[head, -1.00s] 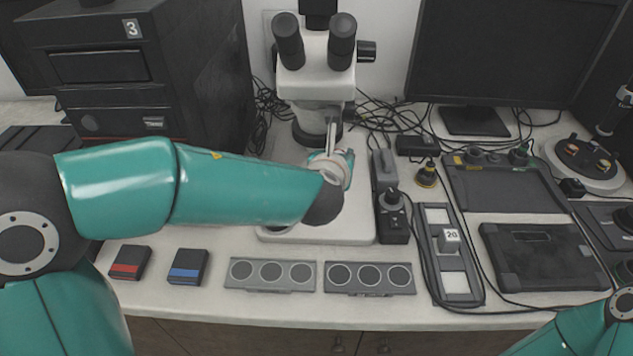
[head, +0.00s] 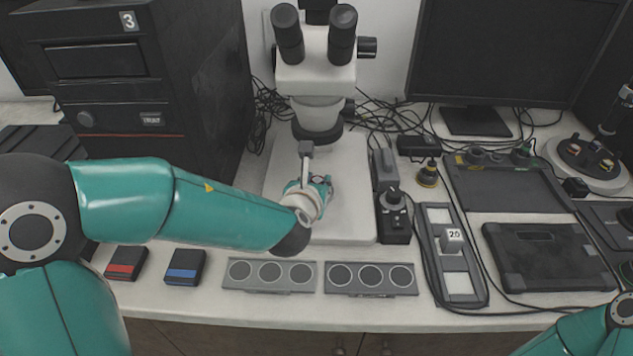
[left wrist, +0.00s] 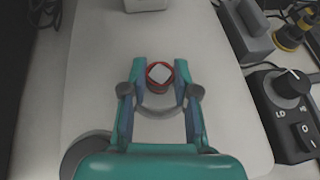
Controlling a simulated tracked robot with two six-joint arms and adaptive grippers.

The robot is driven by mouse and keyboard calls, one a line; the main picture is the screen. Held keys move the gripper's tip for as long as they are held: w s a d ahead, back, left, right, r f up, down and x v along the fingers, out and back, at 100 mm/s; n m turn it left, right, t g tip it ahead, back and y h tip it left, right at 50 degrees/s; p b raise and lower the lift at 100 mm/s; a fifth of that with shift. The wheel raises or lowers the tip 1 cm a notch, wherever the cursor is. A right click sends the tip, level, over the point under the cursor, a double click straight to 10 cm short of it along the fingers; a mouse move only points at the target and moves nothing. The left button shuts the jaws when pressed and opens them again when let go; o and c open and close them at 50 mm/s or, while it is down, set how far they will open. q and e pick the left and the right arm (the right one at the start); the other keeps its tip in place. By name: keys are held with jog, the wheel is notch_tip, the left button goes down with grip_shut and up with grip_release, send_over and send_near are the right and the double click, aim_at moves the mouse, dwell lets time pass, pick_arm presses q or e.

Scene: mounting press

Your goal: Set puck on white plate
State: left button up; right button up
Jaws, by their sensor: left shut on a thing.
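A small round red puck (left wrist: 160,74) with a pale, angular patch on top sits between the fingertips in the left wrist view. My left gripper (left wrist: 160,78) is shut on it, one finger on each side. In the head view my left gripper (head: 320,186) is over the white plate (head: 352,212), the flat base of the microscope, and the puck is hard to make out there. The plate also fills much of the left wrist view (left wrist: 225,125). I cannot tell whether the puck touches the plate. My right gripper is out of view.
The microscope (head: 316,75) rises behind the plate. A black control box (head: 394,218) stands close to the plate's right edge. Two grey trays with round discs (head: 270,289) (head: 371,292) lie in front. The plate's right half is clear.

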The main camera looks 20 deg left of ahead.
pick_arm(q)
jog(key=shift+f, duration=0.1)
jog(key=o, duration=0.9)
jog(key=shift+o, duration=0.2)
jog(key=shift+s+r, duration=0.1)
jog(key=shift+r, duration=0.15)
jog(key=p+v, duration=0.1)
jog(key=v, duration=1)
jog(key=shift+s+r, duration=0.1)
jog(key=shift+s, duration=0.2)
jog(key=shift+r, duration=0.1)
